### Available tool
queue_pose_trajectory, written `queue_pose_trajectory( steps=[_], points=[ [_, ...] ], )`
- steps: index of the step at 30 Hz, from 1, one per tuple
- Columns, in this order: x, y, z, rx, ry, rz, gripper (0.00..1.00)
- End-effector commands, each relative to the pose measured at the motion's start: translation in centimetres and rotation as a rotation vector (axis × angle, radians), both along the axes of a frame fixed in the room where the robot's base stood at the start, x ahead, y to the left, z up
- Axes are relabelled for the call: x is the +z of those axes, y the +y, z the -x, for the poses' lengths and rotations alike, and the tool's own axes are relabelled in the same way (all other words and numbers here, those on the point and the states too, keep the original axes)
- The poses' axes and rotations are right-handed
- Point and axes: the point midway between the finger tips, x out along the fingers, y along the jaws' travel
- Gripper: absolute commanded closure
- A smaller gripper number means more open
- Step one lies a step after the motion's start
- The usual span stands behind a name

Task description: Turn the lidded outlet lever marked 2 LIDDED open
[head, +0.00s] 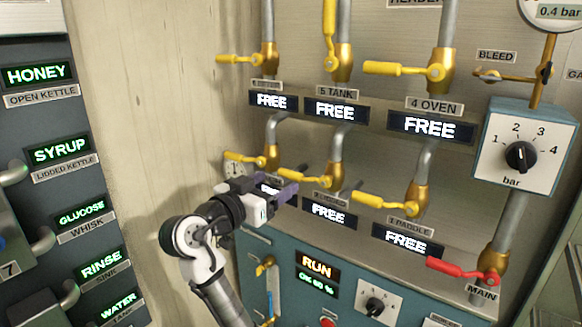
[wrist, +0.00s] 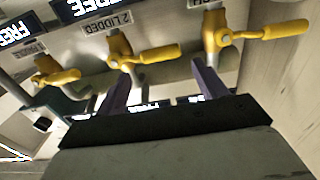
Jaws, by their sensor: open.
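The lever marked 2 LIDDED has a yellow handle (head: 303,178) on a brass valve, in the middle of the lower row in the head view. The handle lies roughly level and points left. In the upside-down wrist view its handle (wrist: 157,54) points right, beside the 2 LIDDED plate (wrist: 107,22). My gripper (head: 270,190) is open and empty, just left of and slightly below the handle. In the wrist view the handle shows between and beyond the purple fingertips (wrist: 161,68); contact is not visible. The display (head: 330,213) below it reads FREE.
The neighbouring yellow levers are 1 PADDLE (head: 385,201) to the right and another (head: 245,157) to the left, close to my gripper. My gripper partly hides a display behind it. A red MAIN lever (head: 462,270) sits lower right. The control box (head: 345,270) is below.

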Motion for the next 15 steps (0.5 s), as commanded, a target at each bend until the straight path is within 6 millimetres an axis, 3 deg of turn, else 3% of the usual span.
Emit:
queue_pose_trajectory(
  steps=[7,15],
  points=[
    [0.2,-2.9,-3.9,-0.001,0.002,0.001,0.29],
    [0.0,-4.1,-5.7,0.002,0.001,0.001,0.29]
  ],
)
